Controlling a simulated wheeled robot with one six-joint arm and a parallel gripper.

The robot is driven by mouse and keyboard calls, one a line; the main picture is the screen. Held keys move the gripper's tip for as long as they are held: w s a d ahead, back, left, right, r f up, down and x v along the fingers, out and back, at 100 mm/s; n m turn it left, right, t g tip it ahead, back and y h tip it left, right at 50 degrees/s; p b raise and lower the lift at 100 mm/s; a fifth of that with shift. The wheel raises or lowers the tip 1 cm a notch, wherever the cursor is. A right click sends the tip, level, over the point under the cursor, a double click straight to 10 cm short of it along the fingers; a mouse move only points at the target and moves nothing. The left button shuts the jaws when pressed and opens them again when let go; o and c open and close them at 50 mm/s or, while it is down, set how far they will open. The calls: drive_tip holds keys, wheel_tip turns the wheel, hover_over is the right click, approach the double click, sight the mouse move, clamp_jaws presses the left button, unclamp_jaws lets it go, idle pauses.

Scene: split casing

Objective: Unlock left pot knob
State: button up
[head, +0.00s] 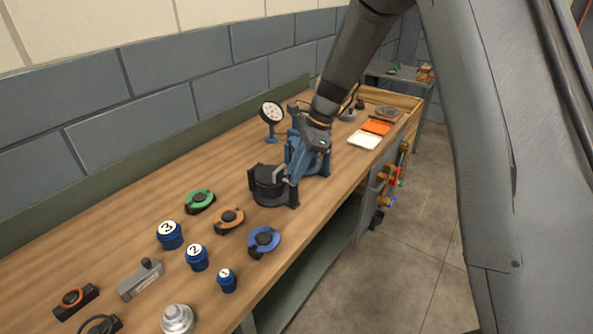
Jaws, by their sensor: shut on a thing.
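A black round pot casing (267,187) stands on the wooden workbench, with a small grey lever-like part (279,174) at its top. A blue casing (318,168) stands just behind it to the right, partly covered by my arm. My gripper (292,176) reaches down from the upper right to the right side of the black pot's top. Its jaws are shut on a small part there, which appears to be the left pot knob. The knob itself is mostly hidden by the gripper, so its turn cannot be told.
Green (200,201), orange (229,220) and blue (263,241) rings lie in front of the pot. Numbered blue cylinders (169,235) stand at the left. A dial gauge (271,112) stands behind. A white tray (364,140) and an orange tray (377,127) lie farther right.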

drive_tip(key=n, duration=0.2)
drive_tip(key=n+g+b, duration=0.1)
drive_tip(key=n, duration=0.1)
drive_tip(key=shift+w+g+h, duration=0.1)
drive_tip(key=shift+g+h, duration=0.2)
drive_tip(key=n, duration=0.2)
drive_tip(key=n+g+h+b, duration=0.1)
drive_tip(key=n, duration=0.1)
drive_tip(key=shift+w+a+f+n, duration=0.1)
drive_tip(key=shift+a+n, duration=0.05)
drive_tip(key=shift+n, duration=0.15)
drive_tip(key=n+h, duration=0.1)
drive_tip(key=n, duration=0.1)
drive_tip(key=n+b, duration=0.1)
drive_tip(key=n, duration=0.1)
drive_tip(key=shift+a+n+g+h, duration=0.15)
drive_tip(key=shift+n+g+h, duration=0.15)
drive_tip(key=shift+g+h, duration=0.1)
drive_tip(key=shift+a+n+h+b, duration=0.1)
drive_tip(key=shift+n+h+b, duration=0.55)
drive_tip(key=shift+n, duration=1.15)
drive_tip(key=o, duration=1.1)
drive_tip(key=shift+c, duration=0.2)
